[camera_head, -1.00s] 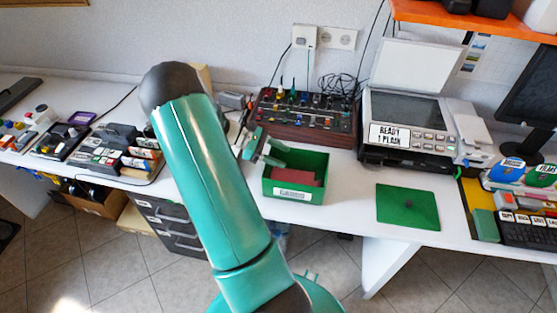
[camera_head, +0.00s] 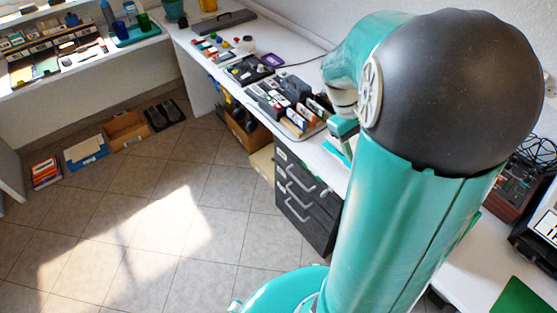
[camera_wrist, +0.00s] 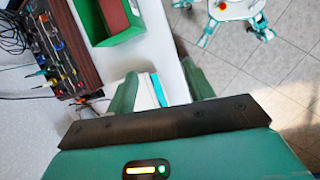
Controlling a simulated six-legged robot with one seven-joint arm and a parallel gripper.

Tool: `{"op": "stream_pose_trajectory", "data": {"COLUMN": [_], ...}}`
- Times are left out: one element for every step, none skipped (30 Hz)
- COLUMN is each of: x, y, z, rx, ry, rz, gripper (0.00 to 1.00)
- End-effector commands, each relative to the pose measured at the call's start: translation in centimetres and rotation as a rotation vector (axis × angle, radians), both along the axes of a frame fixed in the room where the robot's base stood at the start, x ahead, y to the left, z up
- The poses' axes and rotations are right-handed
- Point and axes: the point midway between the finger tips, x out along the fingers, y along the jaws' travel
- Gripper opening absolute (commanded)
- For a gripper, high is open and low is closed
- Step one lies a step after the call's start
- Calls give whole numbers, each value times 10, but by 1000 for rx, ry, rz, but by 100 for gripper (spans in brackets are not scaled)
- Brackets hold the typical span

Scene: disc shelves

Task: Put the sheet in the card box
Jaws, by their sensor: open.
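My gripper (camera_wrist: 160,72) is open in the wrist view, its two green fingers apart above the edge of the white desk. A white and teal thing (camera_wrist: 156,90) shows between the fingers; I cannot tell what it is or whether it is held. In the head view my gripper (camera_head: 342,140) is partly hidden by my arm. An open brown cardboard box (camera_head: 127,131) stands on the floor at the left. No thing is clearly recognisable as the sheet. A green box (camera_wrist: 88,22) with a red-brown block inside lies beyond the gripper in the wrist view.
A blue box with white paper (camera_head: 86,152) and a red stack (camera_head: 45,172) stand on the floor beside the cardboard box. A dark drawer unit (camera_head: 305,205) stands under the desk (camera_head: 285,52). The middle of the tiled floor is clear.

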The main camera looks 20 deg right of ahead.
Motion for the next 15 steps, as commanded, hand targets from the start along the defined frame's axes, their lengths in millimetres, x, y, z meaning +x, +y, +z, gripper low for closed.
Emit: {"op": "stream_pose_trajectory", "data": {"x": [3, 5, 6, 6, 6, 5, 5, 3, 1, -1, -3, -7, -10, -14, -18], "y": [21, 32, 47, 59, 71, 86, 97, 108, 123, 134, 144, 159, 169, 179, 191], "z": [13, 19, 27, 33, 39, 46, 51, 56, 63, 68, 72, 79, 83, 86, 91], "rx": [5, 9, 17, 24, 31, 42, 52, 61, 76, 87, 99, 117, 130, 145, 165], "ry": [-71, -112, -164, -203, -242, -293, -331, -368, -417, -454, -489, -537, -572, -605, -650], "rz": [8, 9, 9, 10, 12, 12, 13, 13, 14, 14, 15, 16, 16, 15, 15], "gripper": [53, 53, 53, 53, 53, 53, 53, 53, 53, 53, 53, 53, 53, 53, 53]}}
